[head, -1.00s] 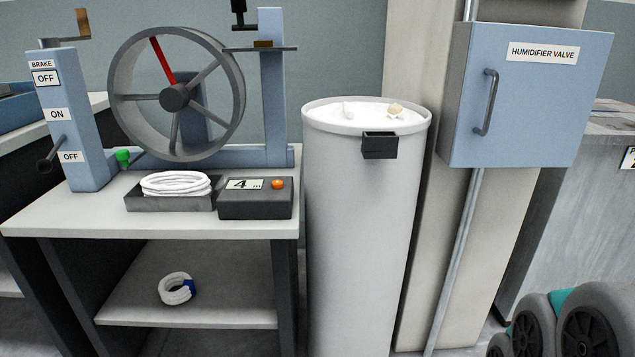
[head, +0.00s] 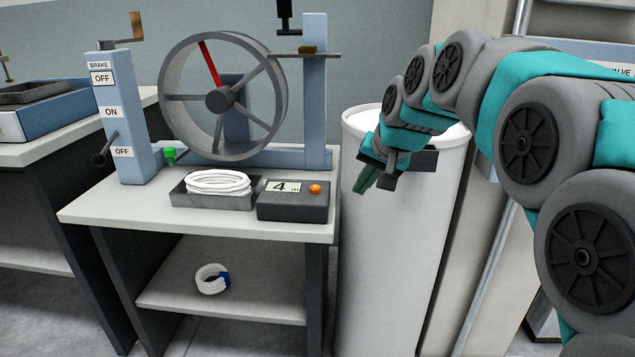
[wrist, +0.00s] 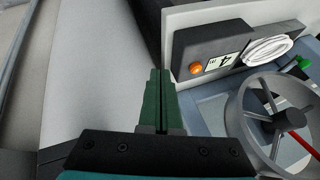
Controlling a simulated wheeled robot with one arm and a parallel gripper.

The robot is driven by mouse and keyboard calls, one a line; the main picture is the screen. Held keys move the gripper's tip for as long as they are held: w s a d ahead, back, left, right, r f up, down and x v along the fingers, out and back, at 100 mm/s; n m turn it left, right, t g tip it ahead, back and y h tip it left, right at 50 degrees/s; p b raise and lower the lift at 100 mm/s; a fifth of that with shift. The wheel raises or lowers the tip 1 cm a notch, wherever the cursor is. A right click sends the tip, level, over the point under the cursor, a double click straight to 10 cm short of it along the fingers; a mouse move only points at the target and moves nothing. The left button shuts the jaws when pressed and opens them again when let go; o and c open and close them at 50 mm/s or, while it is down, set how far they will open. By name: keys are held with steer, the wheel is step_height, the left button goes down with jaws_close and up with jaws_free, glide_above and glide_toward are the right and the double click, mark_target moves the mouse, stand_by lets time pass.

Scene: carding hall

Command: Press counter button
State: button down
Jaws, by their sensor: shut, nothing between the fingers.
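The counter (head: 293,204) is a dark box on the table's right part, with a display reading 4 and an orange button (head: 315,189) on its top right. In the wrist view the counter (wrist: 211,46) lies beyond and right of the fingertips, and its orange button (wrist: 195,68) faces me. My gripper (head: 368,178) is shut and empty, in front of the white can and right of the counter, apart from it. In the wrist view the closed green fingers (wrist: 159,95) point towards the table edge, left of the button.
A grey tray (head: 213,201) with coiled white sliver sits left of the counter. Behind stand a spoked wheel (head: 218,99) and a blue brake post (head: 122,120). The tall white can (head: 400,250) stands right of the table (head: 110,212). A white ring lies on the lower shelf (head: 225,305).

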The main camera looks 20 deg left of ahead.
mark_target(317, 189)
steer(key=w+a+r+y, duration=0.1)
steer(key=w+a+r, duration=0.1)
steer(key=a, duration=0.3)
steer(key=w+a+r+t+y, duration=0.1)
steer(key=w+a+r, duration=0.2)
steer(key=a+r, duration=0.2)
steer(key=shift+w+a+p, duration=0.2)
steer(key=shift+a+p, duration=0.15)
steer(key=shift+a, duration=0.35)
steer(key=shift+f+b, duration=2.4)
steer(key=shift+f, duration=2.05)
steer(key=shift+f, duration=0.1)
steer(key=shift+f, duration=0.3)
steer(key=shift+f+b, duration=0.35)
steer(key=shift+f, duration=0.1)
steer(key=shift+r, duration=0.15)
steer(key=shift+r+p, duration=0.45)
steer(key=shift+r, duration=0.25)
